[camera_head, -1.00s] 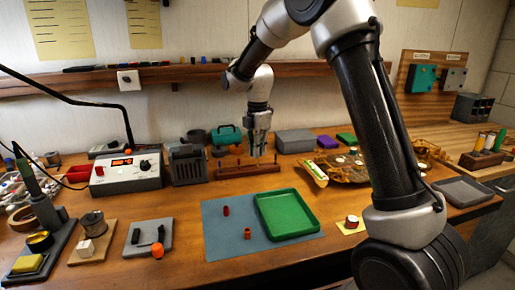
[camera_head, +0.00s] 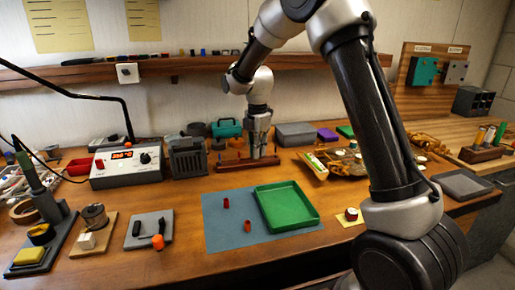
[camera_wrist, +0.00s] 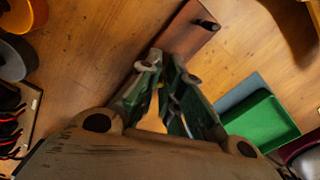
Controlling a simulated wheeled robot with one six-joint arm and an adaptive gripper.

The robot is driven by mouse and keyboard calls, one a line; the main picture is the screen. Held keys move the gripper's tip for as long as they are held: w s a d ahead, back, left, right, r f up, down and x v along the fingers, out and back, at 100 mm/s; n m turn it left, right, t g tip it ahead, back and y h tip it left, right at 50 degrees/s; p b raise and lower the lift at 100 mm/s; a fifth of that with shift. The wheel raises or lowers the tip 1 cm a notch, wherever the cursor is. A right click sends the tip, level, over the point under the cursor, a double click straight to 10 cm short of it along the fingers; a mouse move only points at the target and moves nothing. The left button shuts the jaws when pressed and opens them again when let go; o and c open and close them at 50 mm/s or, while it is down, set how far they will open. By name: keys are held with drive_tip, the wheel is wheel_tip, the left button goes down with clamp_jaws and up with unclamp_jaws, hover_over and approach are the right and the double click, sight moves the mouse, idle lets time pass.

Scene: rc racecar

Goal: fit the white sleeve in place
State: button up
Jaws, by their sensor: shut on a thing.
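My gripper (camera_head: 258,152) is over the right part of a reddish-brown wooden block (camera_head: 232,167) with upright pegs at the back middle of the bench. Its fingers point down, close to the block's top. In the wrist view my gripper (camera_wrist: 170,62) is shut, with its fingertips beside the block (camera_wrist: 174,42). One dark peg (camera_wrist: 208,24) stands clear near the block's end. What the fingers hold is hidden between them. I cannot make out the white sleeve in either view, nor whether anything touches a peg.
A blue-grey mat (camera_head: 218,238) carries a green tray (camera_head: 312,222), a red piece (camera_head: 226,203) and an orange-red piece (camera_head: 247,226). A grey control box (camera_head: 127,170) and a dark ribbed holder (camera_head: 188,160) stand left of the block. A grey case (camera_head: 295,135) stands behind at right.

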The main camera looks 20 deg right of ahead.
drive_tip(key=shift+f, duration=0.35)
drive_tip(key=o, duration=1.1)
drive_tip(key=shift+r, duration=0.1)
drive_tip(key=shift+r, duration=4.4)
